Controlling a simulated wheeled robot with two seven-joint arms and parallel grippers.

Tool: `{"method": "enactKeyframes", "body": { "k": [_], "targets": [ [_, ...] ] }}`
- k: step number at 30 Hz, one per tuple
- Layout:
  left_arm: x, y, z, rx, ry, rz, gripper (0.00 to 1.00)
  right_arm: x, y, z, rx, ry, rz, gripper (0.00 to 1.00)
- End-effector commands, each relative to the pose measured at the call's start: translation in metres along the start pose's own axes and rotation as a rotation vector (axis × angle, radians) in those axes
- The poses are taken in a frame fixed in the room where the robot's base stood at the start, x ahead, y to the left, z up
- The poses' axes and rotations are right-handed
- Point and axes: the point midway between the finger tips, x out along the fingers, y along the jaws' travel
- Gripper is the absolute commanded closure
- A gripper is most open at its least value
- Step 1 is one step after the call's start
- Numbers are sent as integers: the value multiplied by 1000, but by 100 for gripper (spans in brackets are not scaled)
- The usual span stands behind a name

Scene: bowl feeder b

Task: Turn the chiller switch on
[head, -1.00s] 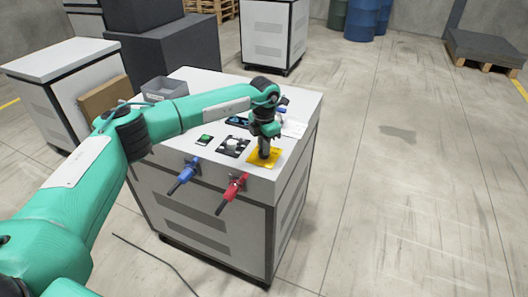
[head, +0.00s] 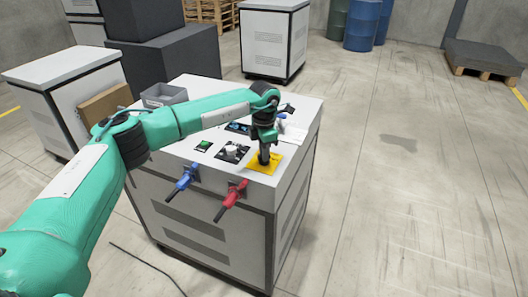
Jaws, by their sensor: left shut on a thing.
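The white cabinet (head: 190,88) has controls on its top. A yellow plate (head: 277,168), which looks like the base of a switch, lies near the front right corner of the top. My left gripper (head: 264,160) reaches down onto this plate and is shut on the switch at its middle. The fingers hide the switch knob, so I cannot tell its position. I cannot read any label marking it as the chiller switch. My right gripper is not in view.
Blue (head: 182,181) and red (head: 232,198) handles stick out from the front. A grey bin (head: 165,95) stands at the back left.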

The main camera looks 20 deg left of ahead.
Motion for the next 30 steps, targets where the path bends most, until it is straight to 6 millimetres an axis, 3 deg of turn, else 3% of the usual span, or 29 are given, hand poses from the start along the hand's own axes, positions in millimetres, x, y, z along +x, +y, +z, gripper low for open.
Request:
{"method": "enactKeyframes", "body": {
  "k": [1, 4, 13, 17, 30],
  "targets": [
    [-3, 1, 1, 0, -5, 4, 83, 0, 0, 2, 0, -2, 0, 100],
    [-3, 1, 1, 0, -4, 3, 65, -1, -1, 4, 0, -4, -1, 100],
    [-2, 1, 0, 0, -2, 2, 65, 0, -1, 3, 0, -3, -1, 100],
    [-12, 1, 0, 0, -2, 2, 65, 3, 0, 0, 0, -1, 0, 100],
    [-106, 1, 0, -1, -4, 4, 65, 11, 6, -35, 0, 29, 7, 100]
  ]
}}
